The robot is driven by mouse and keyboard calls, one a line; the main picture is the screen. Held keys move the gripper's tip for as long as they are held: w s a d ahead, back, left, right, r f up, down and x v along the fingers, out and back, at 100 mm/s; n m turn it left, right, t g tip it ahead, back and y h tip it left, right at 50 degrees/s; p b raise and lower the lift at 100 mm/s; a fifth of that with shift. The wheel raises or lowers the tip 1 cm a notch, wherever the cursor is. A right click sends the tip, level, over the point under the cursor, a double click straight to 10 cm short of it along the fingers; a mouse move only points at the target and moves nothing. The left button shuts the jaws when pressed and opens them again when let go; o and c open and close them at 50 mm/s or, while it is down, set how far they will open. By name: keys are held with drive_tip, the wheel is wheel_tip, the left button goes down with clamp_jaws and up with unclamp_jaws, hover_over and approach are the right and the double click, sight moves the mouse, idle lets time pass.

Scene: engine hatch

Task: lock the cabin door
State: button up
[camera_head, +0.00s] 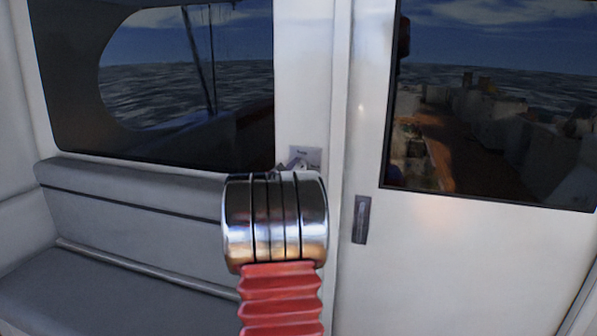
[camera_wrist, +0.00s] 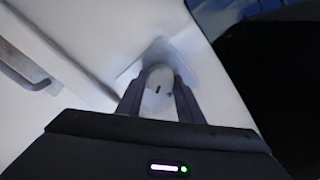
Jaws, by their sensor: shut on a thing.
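The white cabin door (camera_head: 450,240) fills the right side of the head view and looks closed against its frame. A small square lock plate (camera_head: 312,153) is on the white post left of the door; the wrist view shows this plate (camera_wrist: 133,74) behind a pale rounded knob (camera_wrist: 160,76) with a small dark slot. My gripper (camera_wrist: 158,94) has its two dark fingers on either side of the knob, shut on it. In the head view my chrome wrist and red arm hide most of the gripper and the lower part of the plate.
A grey padded bench (camera_head: 130,260) stands at the left below a dark window (camera_head: 160,90). The door has its own window (camera_head: 490,110).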

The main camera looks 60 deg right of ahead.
drive_tip(key=m, duration=0.6)
drive_tip(key=shift+s, duration=0.15)
drive_tip(key=shift+f, duration=0.1)
idle(0.3)
drive_tip(key=o, duration=1.1)
drive_tip(key=shift+c, duration=0.2)
drive_tip(key=shift+a, duration=0.1)
drive_tip(key=s+a, duration=0.2)
drive_tip(key=a, duration=1.1)
drive_tip(key=shift+a+f, duration=0.2)
drive_tip(key=shift+f, duration=0.2)
